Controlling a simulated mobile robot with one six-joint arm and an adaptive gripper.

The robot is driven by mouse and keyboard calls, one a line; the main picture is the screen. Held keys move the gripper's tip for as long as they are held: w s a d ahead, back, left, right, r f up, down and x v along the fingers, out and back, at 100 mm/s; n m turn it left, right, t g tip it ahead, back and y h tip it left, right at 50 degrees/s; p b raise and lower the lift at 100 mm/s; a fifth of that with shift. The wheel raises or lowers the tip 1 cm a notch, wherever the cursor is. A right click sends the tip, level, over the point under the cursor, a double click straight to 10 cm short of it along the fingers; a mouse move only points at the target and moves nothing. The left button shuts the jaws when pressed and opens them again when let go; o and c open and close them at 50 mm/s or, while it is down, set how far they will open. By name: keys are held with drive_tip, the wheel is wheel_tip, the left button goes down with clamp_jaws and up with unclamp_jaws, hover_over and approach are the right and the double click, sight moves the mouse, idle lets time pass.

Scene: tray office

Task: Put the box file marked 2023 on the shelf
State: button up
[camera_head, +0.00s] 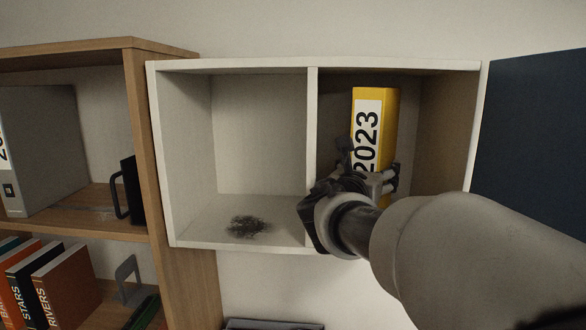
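The yellow box file marked 2023 (374,105) stands upright in the right compartment of the white wall cabinet (312,130). Its spine label faces me. My gripper (368,167) is in front of its lower part, with one finger near each side edge. The fingers are apart; I cannot tell whether they press on the file. My gripper and arm hide the file's bottom and the compartment floor under it. A wooden shelf unit (143,150) stands at the left; a grey box file (45,140) is on its upper board.
The cabinet's left compartment holds a dark, tangled patch (247,226) on its floor and is otherwise empty. A dark mug (128,190) stands beside the grey file. Several books (65,285) and a metal bookend (130,280) are below. A dark blue panel (535,140) is at the right.

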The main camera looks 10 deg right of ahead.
drive_tip(key=shift+d, duration=0.1)
drive_tip(key=b+v, duration=0.2)
drive_tip(key=v, duration=1)
drive_tip(key=s+d+f+m+g+y, duration=0.2)
drive_tip(key=s+f+m+g, duration=0.2)
drive_tip(key=s+f+m, duration=0.35)
drive_tip(key=s+d+f+m+g+y, duration=0.2)
drive_tip(key=s+d+f+m+g, duration=0.1)
drive_tip(key=s+f+m, duration=0.5)
drive_tip(key=s+a+f+m+g+y, duration=0.2)
drive_tip(key=s+a+f+m+y, duration=0.5)
drive_tip(key=s+a+f+m, duration=0.3)
drive_tip(key=shift+a+f+m, duration=0.95)
drive_tip(key=shift+a+m, duration=0.2)
drive_tip(key=shift+m, duration=0.2)
drive_tip(key=shift+f, duration=0.1)
